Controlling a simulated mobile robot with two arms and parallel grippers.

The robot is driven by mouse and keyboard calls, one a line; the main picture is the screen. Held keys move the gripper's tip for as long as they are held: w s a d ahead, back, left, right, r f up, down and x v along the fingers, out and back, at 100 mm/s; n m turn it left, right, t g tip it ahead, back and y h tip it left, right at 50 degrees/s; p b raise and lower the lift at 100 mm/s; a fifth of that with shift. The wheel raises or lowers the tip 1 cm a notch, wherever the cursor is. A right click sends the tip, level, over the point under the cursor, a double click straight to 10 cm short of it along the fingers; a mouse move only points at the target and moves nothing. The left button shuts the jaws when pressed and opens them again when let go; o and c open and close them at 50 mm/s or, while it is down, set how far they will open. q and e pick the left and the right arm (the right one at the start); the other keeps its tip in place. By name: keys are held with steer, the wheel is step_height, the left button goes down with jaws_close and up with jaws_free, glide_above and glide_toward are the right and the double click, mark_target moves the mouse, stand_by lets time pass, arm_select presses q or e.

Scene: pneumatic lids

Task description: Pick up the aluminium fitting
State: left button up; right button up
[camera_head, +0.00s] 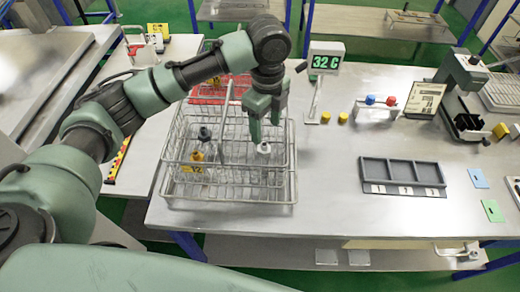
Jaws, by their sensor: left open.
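A light grey-white fitting with a dark centre (264,148), which looks like the aluminium fitting, stands in the right part of the wire basket (225,202). My left gripper (265,133) reaches down over the basket, its two green fingers apart, with the tips just above and around the fitting's top. I cannot tell whether they touch it. The fitting's lower part is hard to see through the wires. A dark fitting (204,134) and a yellow one (196,157) are in the basket's left part. My right gripper is not in view.
A red basket (212,88) stands behind the wire basket. A display reading 32 C (326,60) stands behind right. A grey three-slot tray (402,172) is empty at right. Two yellow caps (342,117) lie on the table. The table between basket and tray is clear.

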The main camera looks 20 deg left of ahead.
mark_target(264, 144)
arm_select(q)
steer(key=shift+f, duration=0.75)
steer(key=f, duration=0.2)
steer(key=f+p, duration=0.1)
steer(key=f, duration=0.1)
steer(key=f+p, duration=0.1)
steer(key=f, duration=0.1)
steer(key=shift+a, duration=0.25)
steer(key=shift+w+f, duration=0.1)
steer(key=shift+f, duration=0.5)
jaws_close()
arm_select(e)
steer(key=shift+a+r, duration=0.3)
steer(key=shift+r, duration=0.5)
